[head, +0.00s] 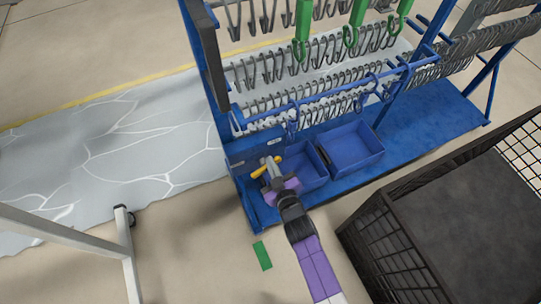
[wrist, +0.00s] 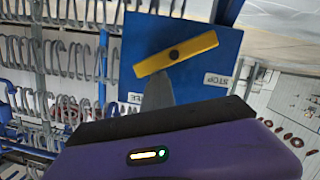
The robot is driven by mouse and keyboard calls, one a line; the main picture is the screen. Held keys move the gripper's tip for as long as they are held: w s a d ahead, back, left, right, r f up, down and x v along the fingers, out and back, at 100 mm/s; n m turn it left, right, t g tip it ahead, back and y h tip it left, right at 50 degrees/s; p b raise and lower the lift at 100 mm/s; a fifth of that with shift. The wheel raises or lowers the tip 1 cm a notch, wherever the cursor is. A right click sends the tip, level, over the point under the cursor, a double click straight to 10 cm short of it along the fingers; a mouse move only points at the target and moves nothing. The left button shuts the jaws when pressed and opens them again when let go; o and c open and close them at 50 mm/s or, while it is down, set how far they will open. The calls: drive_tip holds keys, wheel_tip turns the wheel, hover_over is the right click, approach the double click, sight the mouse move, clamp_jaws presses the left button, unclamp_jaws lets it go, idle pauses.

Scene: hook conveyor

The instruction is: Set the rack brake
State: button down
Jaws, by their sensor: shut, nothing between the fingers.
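The rack brake is a yellow lever (wrist: 190,52) with a dark pivot at its middle, on a blue plate (wrist: 145,25) of the rack. In the wrist view it slants, left end lower and right end higher. A STOP label (wrist: 217,79) is below right of it, and a label ending in "EE" (wrist: 134,97) is below left, partly hidden. My gripper (wrist: 158,85) is shut and empty, its grey tip just below the lever's left half; I cannot tell whether they touch. In the head view the lever (head: 259,172) shows beside my gripper (head: 269,163) at the rack's near left corner.
The blue rack (head: 440,118) carries rows of grey hooks (head: 300,100) and two blue bins (head: 352,147). Green hooks (head: 302,30) hang above. A black mesh crate (head: 400,235) stands close on the right. A grey-legged frame (head: 70,235) is at left. Floor between is open.

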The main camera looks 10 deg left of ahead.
drive_tip(key=shift+w+d+f, duration=0.1)
drive_tip(key=shift+d, duration=0.2)
drive_tip(key=shift+w+d+f, duration=0.35)
drive_tip(key=shift+d+f, duration=0.15)
drive_tip(key=shift+d, duration=0.05)
drive_tip(key=shift+d+f, duration=0.2)
idle(0.5)
drive_tip(key=p+v, duration=0.4)
drive_tip(key=v, duration=0.3)
drive_tip(key=shift+s+r, duration=0.25)
drive_tip(key=shift+r, duration=0.05)
idle(0.5)
